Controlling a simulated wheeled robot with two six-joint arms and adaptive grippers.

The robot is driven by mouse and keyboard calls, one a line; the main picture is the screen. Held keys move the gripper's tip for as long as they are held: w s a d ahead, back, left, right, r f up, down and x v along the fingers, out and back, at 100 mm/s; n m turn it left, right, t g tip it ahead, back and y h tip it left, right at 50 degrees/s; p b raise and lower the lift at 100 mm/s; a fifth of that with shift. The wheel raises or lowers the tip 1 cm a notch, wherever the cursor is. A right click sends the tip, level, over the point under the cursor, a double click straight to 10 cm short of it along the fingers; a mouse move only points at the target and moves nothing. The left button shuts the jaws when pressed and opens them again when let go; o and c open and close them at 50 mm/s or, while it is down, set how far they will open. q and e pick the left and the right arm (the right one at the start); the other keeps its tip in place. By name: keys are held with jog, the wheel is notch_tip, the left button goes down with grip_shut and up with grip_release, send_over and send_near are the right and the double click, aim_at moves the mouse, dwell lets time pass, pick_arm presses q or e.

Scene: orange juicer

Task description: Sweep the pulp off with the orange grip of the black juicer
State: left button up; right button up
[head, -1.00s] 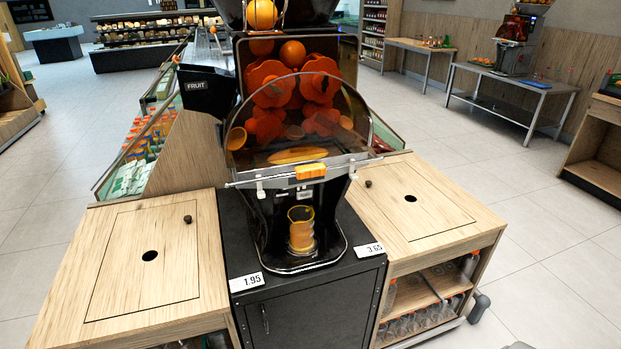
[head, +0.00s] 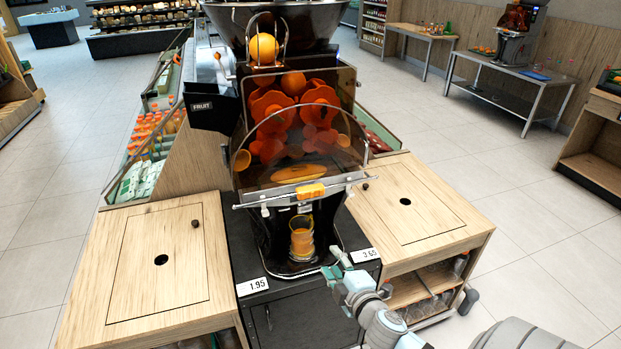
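The black juicer (head: 212,118) stands on a black cabinet in the middle of the head view. Its orange grip (head: 311,190) sits on a light bar at the lower edge of the clear cover (head: 345,150). Behind the cover are orange rotors and an elongated orange patch (head: 302,173), which may be pulp. A glass of juice (head: 302,236) stands under the spout. My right gripper (head: 335,263) is low at the right of the juicer base, below and right of the grip and apart from it. Its fingers look spread and empty. My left gripper is not in view.
Wooden counters with round holes flank the cabinet, left (head: 185,285) and right (head: 430,215). Price tags (head: 252,286) lie on the cabinet's front edge. Bottles fill the shelf under the right counter.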

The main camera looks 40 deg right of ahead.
aim_at(312, 195)
notch_tip(312, 195, up, 12)
jog(key=a+n+t, duration=0.2)
jog(key=t, duration=0.1)
jog(key=shift+n+h, duration=0.3)
jog(key=shift+h, duration=0.4)
jog(key=x, duration=1.4)
jog(key=shift+w+d+f+p, duration=0.25)
jog(key=shift+d+p, duration=0.05)
jog(key=shift+p, duration=0.1)
grip_shut()
